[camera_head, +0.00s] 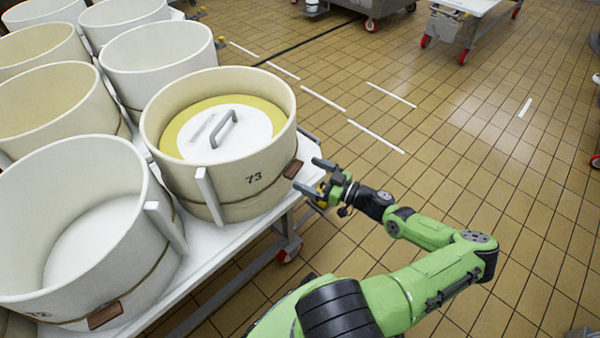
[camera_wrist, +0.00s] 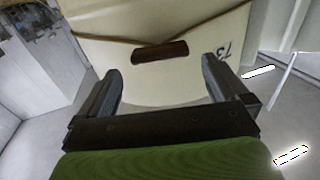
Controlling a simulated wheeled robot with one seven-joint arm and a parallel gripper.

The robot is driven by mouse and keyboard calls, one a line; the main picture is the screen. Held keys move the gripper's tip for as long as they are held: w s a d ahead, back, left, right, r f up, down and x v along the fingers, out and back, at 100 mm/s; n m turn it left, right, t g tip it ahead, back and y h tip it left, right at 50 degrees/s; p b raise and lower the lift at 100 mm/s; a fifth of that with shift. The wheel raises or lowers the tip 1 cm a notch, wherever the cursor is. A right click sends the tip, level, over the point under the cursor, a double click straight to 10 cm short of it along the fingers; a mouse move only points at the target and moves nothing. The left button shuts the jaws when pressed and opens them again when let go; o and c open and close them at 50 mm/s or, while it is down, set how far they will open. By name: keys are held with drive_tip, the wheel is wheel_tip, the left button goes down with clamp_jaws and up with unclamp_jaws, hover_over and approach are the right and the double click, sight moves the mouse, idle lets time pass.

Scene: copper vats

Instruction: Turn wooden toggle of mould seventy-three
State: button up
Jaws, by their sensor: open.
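Mould seventy-three (camera_head: 235,192) is a cream round mould on the white table, marked "73", with a yellow ring and a white lid inside. Its brown wooden toggle (camera_head: 293,169) sits low on the side wall, right of the number, at the strap. In the wrist view the toggle (camera_wrist: 160,51) lies roughly level, ahead of and between my fingers. My gripper (camera_head: 312,179) is open and empty, just right of the toggle and apart from it. Its two fingers also show in the wrist view (camera_wrist: 162,82), on either side of the toggle.
Another mould (camera_head: 75,230), open and empty, stands at the front left with its own wooden toggle (camera_head: 104,315). More moulds fill the table behind. The table edge (camera_head: 215,262) runs below. The tiled floor (camera_head: 450,140) to the right is clear; wheeled carts (camera_head: 460,30) stand far back.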

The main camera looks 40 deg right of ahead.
sight(298, 169)
drive_tip(key=x, duration=0.3)
drive_tip(key=shift+w+a, duration=0.1)
drive_tip(key=shift+w, duration=0.25)
drive_tip(key=c, duration=1)
drive_tip(key=shift+o, duration=0.2)
